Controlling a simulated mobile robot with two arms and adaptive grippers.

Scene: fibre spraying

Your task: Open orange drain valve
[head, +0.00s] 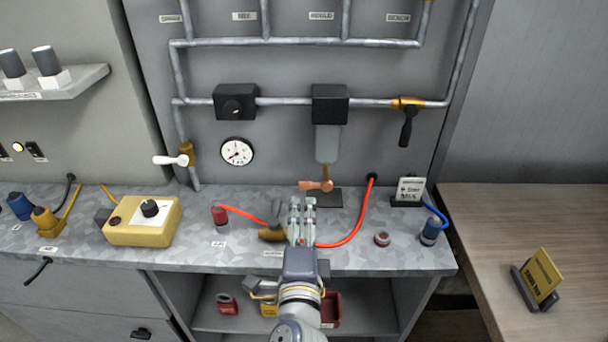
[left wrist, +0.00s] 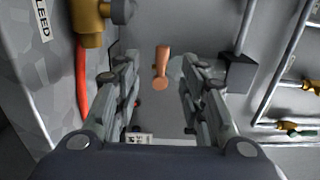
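The orange drain valve handle (head: 316,185) is below the clear bowl (head: 327,144) of the black filter unit (head: 330,104), just above the bench top. It lies roughly sideways in the head view. My left gripper (head: 302,204) reaches up from the bottom, with its fingertips just below and left of the handle in the picture. In the left wrist view the orange handle (left wrist: 161,65) appears between and beyond the spread fingers (left wrist: 160,82). The fingers are open and hold nothing. I cannot tell whether they touch the handle. My right gripper is not in view.
A brass bleed valve (head: 272,235) with a grey knob sits close left of my gripper, and shows in the wrist view (left wrist: 90,22). A red hose (head: 352,230) curves to the right. A yellow control box (head: 143,222) stands left.

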